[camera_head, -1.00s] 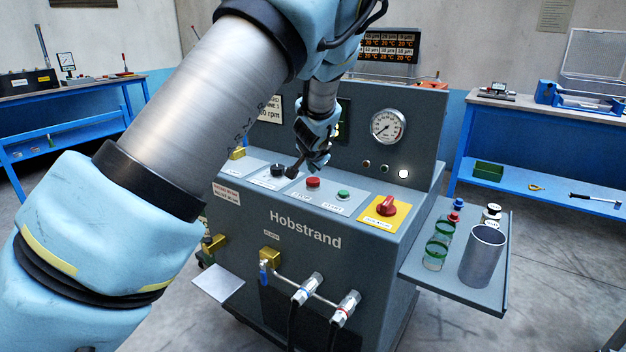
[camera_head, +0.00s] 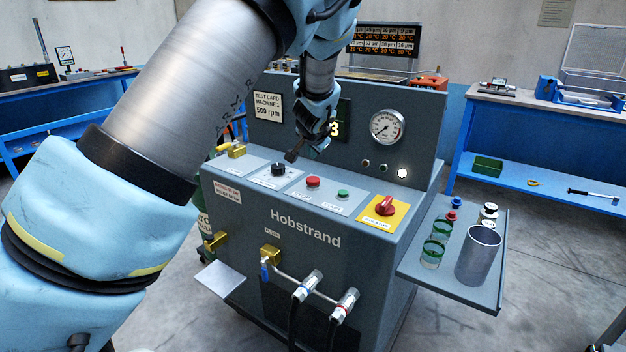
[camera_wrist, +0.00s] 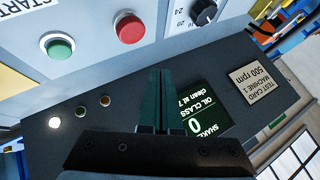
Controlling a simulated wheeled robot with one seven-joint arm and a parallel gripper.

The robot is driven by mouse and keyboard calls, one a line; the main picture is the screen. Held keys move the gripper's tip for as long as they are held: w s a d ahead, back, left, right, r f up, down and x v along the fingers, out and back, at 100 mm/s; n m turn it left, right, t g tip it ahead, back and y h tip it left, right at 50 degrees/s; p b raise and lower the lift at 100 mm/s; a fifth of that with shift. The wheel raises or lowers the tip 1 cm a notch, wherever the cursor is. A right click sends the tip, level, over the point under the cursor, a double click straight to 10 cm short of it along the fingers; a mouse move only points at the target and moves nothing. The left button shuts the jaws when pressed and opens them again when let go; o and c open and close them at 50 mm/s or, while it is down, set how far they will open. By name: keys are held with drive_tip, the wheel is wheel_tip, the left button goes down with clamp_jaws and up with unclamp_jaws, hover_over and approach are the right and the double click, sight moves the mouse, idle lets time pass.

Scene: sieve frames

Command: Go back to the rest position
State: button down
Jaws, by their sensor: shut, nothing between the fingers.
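My gripper (camera_head: 292,155) hangs in the air above the grey Hobstrand machine (camera_head: 240,225), over its control panel and in front of its upright back board. Its fingers are closed together and empty; they also show closed in the wrist view (camera_wrist: 160,85). Below and around the fingers in the head view are a black knob (camera_head: 278,169), a red button (camera_head: 313,182) and a green button (camera_head: 343,195). The fingers appear apart from all of them.
The back board carries a gauge (camera_head: 387,127), a dark display (camera_wrist: 205,112) and a test card (camera_head: 267,106). Blue benches (camera_head: 545,185) stand behind. Open floor lies at right.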

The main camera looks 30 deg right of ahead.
drive_tip(key=s+a+n+g+y, duration=0.25)
drive_tip(key=a+n, duration=0.45)
drive_tip(key=a, duration=2.1)
drive_tip(key=s+a+n+g+y, duration=0.1)
drive_tip(key=s+a+n+g, duration=0.3)
drive_tip(key=s+a, duration=1.2)
drive_tip(key=shift+n, duration=0.9)
